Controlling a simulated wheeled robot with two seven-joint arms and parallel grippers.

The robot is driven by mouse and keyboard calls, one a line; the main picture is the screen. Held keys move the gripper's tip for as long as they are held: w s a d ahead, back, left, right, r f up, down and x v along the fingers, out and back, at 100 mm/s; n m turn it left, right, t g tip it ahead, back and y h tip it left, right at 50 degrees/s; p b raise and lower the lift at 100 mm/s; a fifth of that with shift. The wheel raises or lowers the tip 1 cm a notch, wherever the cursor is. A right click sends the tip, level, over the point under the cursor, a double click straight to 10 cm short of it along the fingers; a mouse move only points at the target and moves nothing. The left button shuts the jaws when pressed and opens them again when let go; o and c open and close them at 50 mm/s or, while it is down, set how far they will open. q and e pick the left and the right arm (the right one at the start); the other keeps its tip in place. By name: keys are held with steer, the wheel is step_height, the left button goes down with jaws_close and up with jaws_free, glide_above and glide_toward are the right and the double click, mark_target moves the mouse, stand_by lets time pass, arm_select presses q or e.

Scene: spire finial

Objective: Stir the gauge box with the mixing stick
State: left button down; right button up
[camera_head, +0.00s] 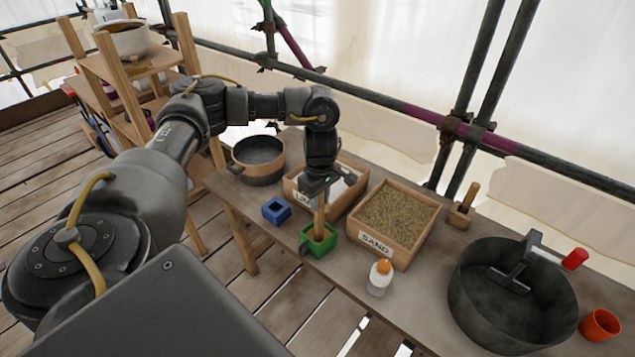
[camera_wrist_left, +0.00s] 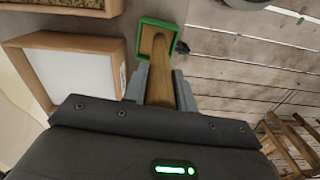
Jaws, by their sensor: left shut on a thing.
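The gauge box, a small green open box (camera_head: 318,243), stands on the table's front edge in the head view. It also shows in the left wrist view (camera_wrist_left: 148,22). My left gripper (camera_head: 317,187) is above it, pointing down, shut on the wooden mixing stick (camera_head: 319,222). The stick is nearly upright and its lower end is inside the green box. In the left wrist view the stick (camera_wrist_left: 158,75) runs from between the fingers into the box; its tip and the contents are hard to make out. My right gripper is not in view.
Behind stand a SAND crate (camera_head: 396,212) and a crate with a white filling (camera_head: 345,190). A blue box (camera_head: 276,211) is left, a white bottle with orange cap (camera_head: 380,277) right. An orange cup (camera_head: 599,325) is far right.

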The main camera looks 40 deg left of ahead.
arm_select(q)
steer(key=shift+w+d, duration=0.25)
steer(key=shift+w, duration=0.15)
steer(key=shift+a, duration=1.35)
step_height(320, 180, up, 11)
steer(key=p, duration=1)
steer(key=shift+p, duration=0.3)
steer(key=shift+d+f, duration=0.1)
